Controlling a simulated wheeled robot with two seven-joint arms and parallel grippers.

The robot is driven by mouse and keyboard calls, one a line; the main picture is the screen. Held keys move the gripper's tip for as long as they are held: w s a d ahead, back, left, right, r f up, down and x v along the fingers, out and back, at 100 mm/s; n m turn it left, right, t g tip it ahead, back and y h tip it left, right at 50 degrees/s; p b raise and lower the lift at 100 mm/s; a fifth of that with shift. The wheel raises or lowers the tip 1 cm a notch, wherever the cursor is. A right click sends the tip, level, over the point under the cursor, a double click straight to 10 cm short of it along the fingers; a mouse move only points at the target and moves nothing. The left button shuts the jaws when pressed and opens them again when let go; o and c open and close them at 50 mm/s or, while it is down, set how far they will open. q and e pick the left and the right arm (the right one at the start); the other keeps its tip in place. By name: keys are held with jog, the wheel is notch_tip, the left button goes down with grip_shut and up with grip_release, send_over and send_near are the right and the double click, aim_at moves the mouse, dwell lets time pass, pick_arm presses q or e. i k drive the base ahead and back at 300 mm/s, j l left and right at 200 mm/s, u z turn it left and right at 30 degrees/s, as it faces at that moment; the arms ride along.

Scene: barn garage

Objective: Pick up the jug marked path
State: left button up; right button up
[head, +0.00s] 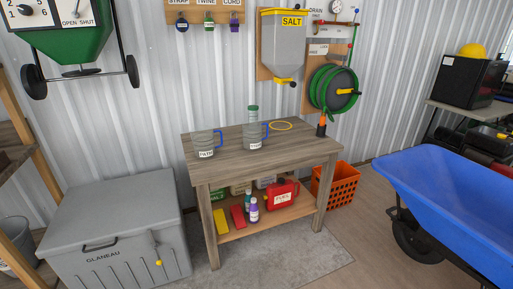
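Two clear grey jugs with blue handles stand upright on the wooden table (275,155). The left jug (203,138) has a white label that seems to read PATH, though the print is small. The right jug (252,135) also has a white label, too small to read surely. Both handles are on the right side of their jugs. Neither of my grippers shows in the head view, so their state is hidden.
A green-capped item (252,110) stands at the right jug. A grey chest (115,230) stands at left and a blue wheelbarrow (450,195) at right. The tabletop's front is clear.

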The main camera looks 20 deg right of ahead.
aim_at(203, 136)
jog(key=i+l+z, duration=0.1)
jog(key=i+z, duration=0.15)
jog(key=i, duration=0.25)
jog(key=i+z, duration=0.3)
jog(key=i, duration=0.25)
jog(key=i+j+z, duration=0.25)
jog(key=i, duration=0.25)
jog(key=i+j+z, duration=0.1)
jog(key=i+z, duration=0.15)
jog(key=i, duration=0.25)
